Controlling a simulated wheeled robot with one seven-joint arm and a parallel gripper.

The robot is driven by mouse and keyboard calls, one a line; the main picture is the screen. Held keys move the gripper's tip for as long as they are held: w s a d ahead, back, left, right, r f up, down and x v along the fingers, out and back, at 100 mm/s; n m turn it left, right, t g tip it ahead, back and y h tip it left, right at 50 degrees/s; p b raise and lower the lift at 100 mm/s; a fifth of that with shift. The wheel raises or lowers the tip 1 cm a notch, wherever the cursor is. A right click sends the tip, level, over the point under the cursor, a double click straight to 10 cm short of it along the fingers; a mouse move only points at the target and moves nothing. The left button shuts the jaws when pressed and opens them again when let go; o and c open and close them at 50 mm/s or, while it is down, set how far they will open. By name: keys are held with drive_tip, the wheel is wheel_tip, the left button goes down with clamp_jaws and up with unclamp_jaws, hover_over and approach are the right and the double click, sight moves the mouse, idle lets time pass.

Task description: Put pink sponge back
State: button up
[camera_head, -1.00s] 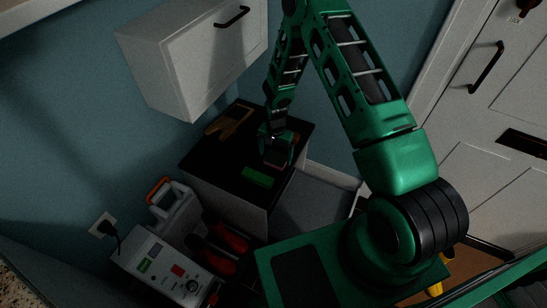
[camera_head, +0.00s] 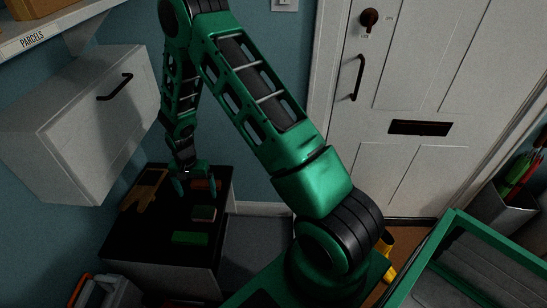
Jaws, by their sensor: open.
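A dull pinkish block (camera_head: 203,213), which looks like the pink sponge, lies on the black top of a low cabinet (camera_head: 157,222). A green block (camera_head: 190,238) lies just in front of it. A darker brownish-red block (camera_head: 201,184) shows behind it, close to my gripper. My gripper (camera_head: 195,189) points down over the back part of the cabinet top, its fingers apart. It is behind the pinkish block in the picture and apart from it. I cannot tell the exact height of the fingertips above the top.
A tan glove-like item (camera_head: 144,188) lies at the left of the top. A white wall cabinet (camera_head: 75,120) overhangs the left side. A white door (camera_head: 410,100) stands at the right. A green-framed bin or cart (camera_head: 470,260) is at lower right, and a white handled container (camera_head: 105,292) at lower left.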

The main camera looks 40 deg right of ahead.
drive_tip(key=s+d+r, duration=0.4)
drive_tip(key=d+r, duration=0.1)
drive_tip(key=r, duration=0.3)
drive_tip(key=s+d+r+n+h, duration=0.1)
drive_tip(key=s+d+r, duration=0.35)
drive_tip(key=r, duration=0.45)
drive_tip(key=s+d+r, duration=0.4)
drive_tip(key=d+r, duration=0.1)
drive_tip(key=r, duration=0.3)
drive_tip(key=s+d+r, duration=0.1)
drive_tip(key=s+r, duration=0.4)
drive_tip(key=s, duration=0.7)
drive_tip(key=s+d+r+n+y, duration=0.1)
drive_tip(key=s+r, duration=0.4)
drive_tip(key=s, duration=0.7)
drive_tip(key=shift+s+r, duration=0.15)
drive_tip(key=shift+s, duration=0.2)
drive_tip(key=shift+d, duration=0.1)
